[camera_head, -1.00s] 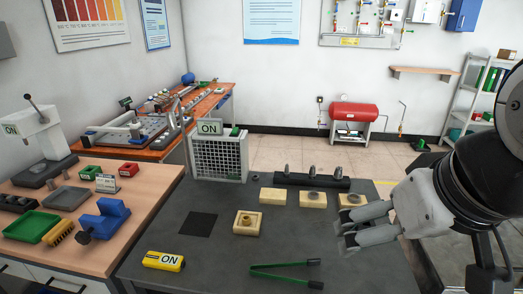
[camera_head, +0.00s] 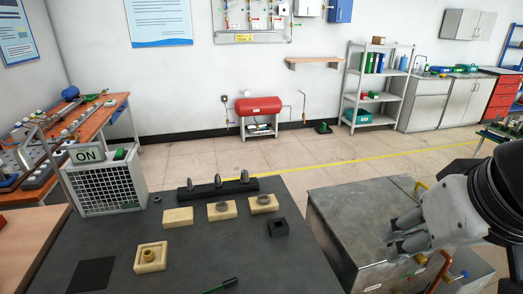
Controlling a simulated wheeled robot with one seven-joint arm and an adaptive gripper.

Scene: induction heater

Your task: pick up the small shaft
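A black rack (camera_head: 207,193) lies at the back of the dark table and holds three upright grey shafts: a left one (camera_head: 190,185), a middle one (camera_head: 218,180) and a right one (camera_head: 244,176). They look alike in size, and I cannot tell which is the small shaft. My gripper (camera_head: 392,233) is at the right of the view, its fingers spread apart and empty. It points left and is well to the right of the rack, in front of a grey metal cabinet.
Pale blocks, one bare (camera_head: 178,217) and two with rings (camera_head: 222,210) (camera_head: 263,204), sit before the rack. A black square holder (camera_head: 278,228) stands near the table's right edge. A caged heater box (camera_head: 104,186) is left. The metal cabinet (camera_head: 350,212) adjoins at right.

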